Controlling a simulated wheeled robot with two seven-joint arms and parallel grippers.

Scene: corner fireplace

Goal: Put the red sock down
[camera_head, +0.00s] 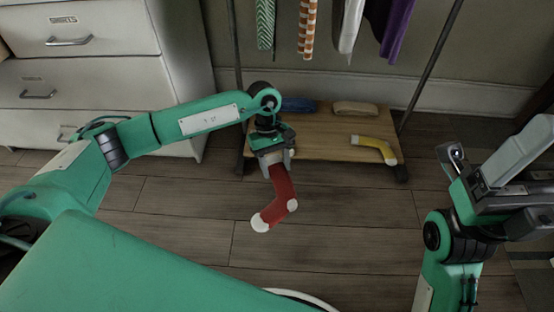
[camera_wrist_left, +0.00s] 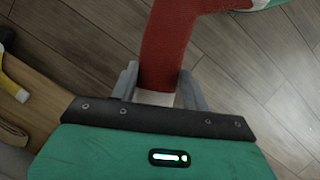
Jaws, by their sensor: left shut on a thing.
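The red sock (camera_head: 281,190) has a white toe and heel and hangs from my left gripper (camera_head: 276,160) in the head view. My left gripper is shut on its upper end, in front of the low wooden shelf. In the left wrist view, the red sock (camera_wrist_left: 168,45) sits between the two fingers of the left gripper (camera_wrist_left: 158,85), with a pale cuff near the palm. My right arm is at the right of the head view; its gripper (camera_head: 508,190) is folded there, and its fingers do not show clearly.
The low wooden shelf (camera_head: 320,145) of a clothes rack holds a yellow sock (camera_head: 373,148), a beige folded item (camera_head: 355,108) and a blue item (camera_head: 298,104). Clothes hang above. A white drawer cabinet (camera_head: 90,75) stands left. The wooden floor (camera_head: 200,220) in front is clear.

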